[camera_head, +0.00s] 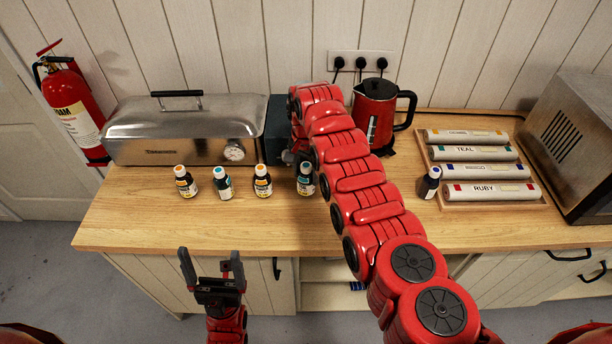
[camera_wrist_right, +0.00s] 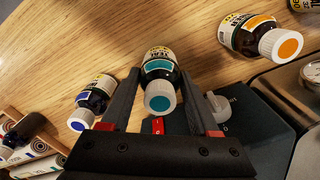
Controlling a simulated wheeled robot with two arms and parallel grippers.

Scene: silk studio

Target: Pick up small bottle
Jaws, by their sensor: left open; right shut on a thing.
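A small dark bottle with a white cap and teal top (camera_head: 305,180) is at the counter's middle, beside my right arm. The right wrist view shows it (camera_wrist_right: 162,70) between the fingers of my right gripper (camera_wrist_right: 165,100), which is shut on it. I cannot tell whether its base touches the wood. In the head view my right arm mostly hides that gripper. To its left stand an orange-capped bottle (camera_head: 262,181), a teal one (camera_head: 222,183) and another orange one (camera_head: 185,182). My left gripper (camera_head: 210,262) is open and empty in front of the counter.
A blue-capped bottle (camera_head: 429,183) stands right of my arm, by a tray (camera_head: 492,206) of labelled rolls. Behind are a steel steamer (camera_head: 185,135), a dark box (camera_head: 280,130) and a red kettle (camera_head: 374,112). A metal appliance (camera_head: 575,145) stands far right. The left front counter is clear.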

